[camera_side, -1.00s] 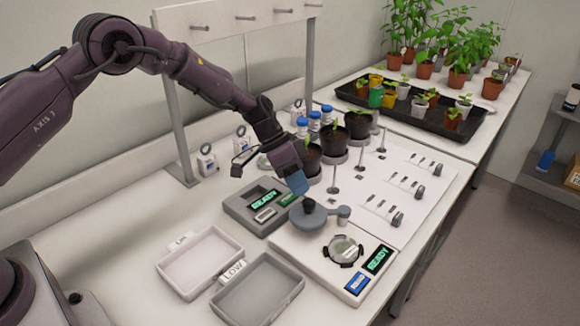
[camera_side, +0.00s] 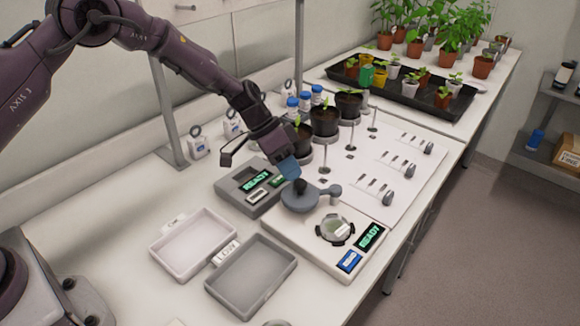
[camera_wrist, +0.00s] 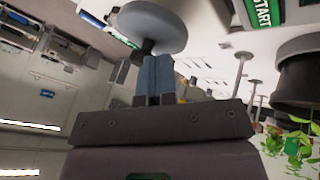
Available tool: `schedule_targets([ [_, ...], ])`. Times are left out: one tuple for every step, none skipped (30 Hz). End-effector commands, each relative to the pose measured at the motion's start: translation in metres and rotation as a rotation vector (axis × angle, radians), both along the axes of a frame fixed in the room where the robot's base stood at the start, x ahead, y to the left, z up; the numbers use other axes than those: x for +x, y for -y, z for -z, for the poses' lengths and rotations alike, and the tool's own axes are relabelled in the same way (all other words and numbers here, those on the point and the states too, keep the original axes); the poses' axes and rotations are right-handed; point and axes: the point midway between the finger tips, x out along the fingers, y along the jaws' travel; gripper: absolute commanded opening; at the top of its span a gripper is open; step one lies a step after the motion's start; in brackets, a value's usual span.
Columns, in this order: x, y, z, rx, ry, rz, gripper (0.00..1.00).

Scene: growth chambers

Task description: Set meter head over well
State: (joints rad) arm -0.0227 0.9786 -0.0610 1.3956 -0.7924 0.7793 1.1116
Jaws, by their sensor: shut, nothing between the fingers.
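The white meter (camera_side: 290,238) stands on the bench with a round clear well (camera_side: 335,229) in its top, a green READY display and a blue button. The meter head (camera_side: 299,201), a grey disc with a black knob (camera_side: 300,186), sits to the left of the well, on an arm reaching to a grey post. My gripper (camera_side: 294,178) is just above the knob, its blue fingers shut and empty. In the wrist view the shut fingers (camera_wrist: 154,62) point at the knob beneath the disc (camera_wrist: 152,22); I cannot tell whether they touch it.
A grey READY device (camera_side: 233,183) stands close left of the head. Two empty trays (camera_side: 155,257) (camera_side: 210,284) lie in front. Potted plants (camera_side: 325,122) and blue-capped bottles (camera_side: 292,104) stand behind. A white board (camera_side: 425,185) with pegs and small tools lies to the right.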

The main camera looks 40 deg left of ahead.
Motion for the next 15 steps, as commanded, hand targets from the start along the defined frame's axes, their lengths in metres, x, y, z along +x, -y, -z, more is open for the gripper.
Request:
schedule_targets([
  [-0.002,0.001,0.000,-0.001,-0.002,-0.012,0.00],
  [-0.002,0.002,0.000,-0.002,-0.002,-0.020,0.00],
  [-0.003,0.003,0.000,-0.001,-0.001,-0.036,0.00],
  [-0.005,0.004,-0.001,-0.002,-0.002,-0.048,0.00],
  [-0.005,0.004,-0.001,-0.001,-0.001,-0.062,0.00],
  [-0.007,0.006,0.000,-0.002,-0.002,-0.083,0.00],
  [-0.009,0.007,0.000,-0.002,-0.003,-0.102,0.00],
  [-0.010,0.008,-0.001,-0.003,-0.002,-0.123,0.00],
  [-0.012,0.010,-0.001,-0.001,-0.001,-0.151,0.00],
  [-0.014,0.012,-0.001,-0.002,-0.002,-0.176,0.00],
  [-0.016,0.014,0.000,-0.002,-0.002,-0.202,0.00],
  [-0.019,0.017,-0.001,-0.003,-0.003,-0.240,0.00],
  [-0.020,0.019,-0.001,-0.002,-0.002,-0.268,0.00],
  [-0.022,0.021,0.000,-0.002,-0.003,-0.297,0.00],
  [-0.024,0.024,0.000,-0.001,-0.002,-0.335,0.00],
])
